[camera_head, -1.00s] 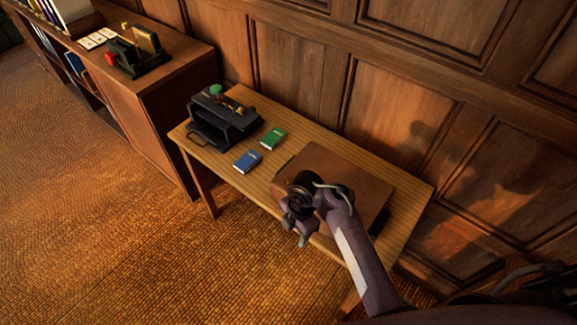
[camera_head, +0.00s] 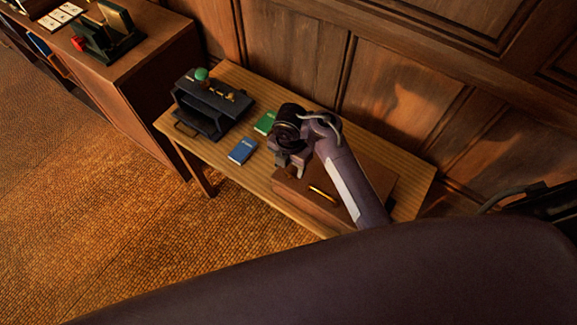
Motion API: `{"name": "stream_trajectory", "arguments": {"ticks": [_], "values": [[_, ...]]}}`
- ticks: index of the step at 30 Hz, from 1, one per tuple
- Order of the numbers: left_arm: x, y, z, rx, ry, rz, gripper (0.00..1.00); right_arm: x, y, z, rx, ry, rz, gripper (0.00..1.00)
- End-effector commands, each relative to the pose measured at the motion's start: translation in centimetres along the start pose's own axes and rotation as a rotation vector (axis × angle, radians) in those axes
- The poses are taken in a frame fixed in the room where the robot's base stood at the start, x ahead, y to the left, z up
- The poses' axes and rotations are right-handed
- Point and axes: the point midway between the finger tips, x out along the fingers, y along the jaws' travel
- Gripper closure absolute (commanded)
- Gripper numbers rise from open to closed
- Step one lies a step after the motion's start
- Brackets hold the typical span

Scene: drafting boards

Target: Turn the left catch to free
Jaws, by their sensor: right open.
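A brown box (camera_head: 348,196) lies on the wooden table, partly covered by my right arm. A brass-coloured bar (camera_head: 323,194) shows on its near side; I cannot tell whether it is a catch or a handle. No part can be made out clearly as the left catch; the gripper and arm may hide it. My right gripper (camera_head: 291,165) is open, fingers pointing down, over the box's left end. I cannot tell whether it touches the box. My left gripper is not in view.
A blue book (camera_head: 243,151) and a green book (camera_head: 265,122) lie left of the gripper. A black tray unit (camera_head: 206,122) with a green-topped item (camera_head: 201,74) stands at the table's left end. A wooden cabinet (camera_head: 150,85) stands further left. A large dark shape fills the bottom.

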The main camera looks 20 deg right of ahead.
Motion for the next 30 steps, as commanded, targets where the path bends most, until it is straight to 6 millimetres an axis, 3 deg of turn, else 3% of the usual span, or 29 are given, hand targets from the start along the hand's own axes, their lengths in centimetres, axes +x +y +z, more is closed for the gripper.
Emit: {"name": "stream_trajectory", "arguments": {"ticks": [3,7,11,15,19,30], "values": [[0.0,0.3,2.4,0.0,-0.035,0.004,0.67,2.0,-0.1,0.2,-0.002,-0.004,-0.005,0.44],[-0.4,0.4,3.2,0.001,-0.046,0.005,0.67,3.5,0.0,0.0,-0.001,-0.001,-0.002,0.44],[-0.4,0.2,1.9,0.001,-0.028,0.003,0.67,4.4,0.0,0.1,0.0,-0.001,0.0,0.44],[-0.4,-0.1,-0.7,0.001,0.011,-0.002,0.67,4.7,0.0,0.0,0.001,-0.001,0.0,0.44],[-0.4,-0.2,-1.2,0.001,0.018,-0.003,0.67,4.7,0.0,0.0,0.001,-0.001,0.001,0.44],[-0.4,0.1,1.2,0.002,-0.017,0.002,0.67,4.7,0.0,0.0,0.001,0.0,0.001,0.88]]}}
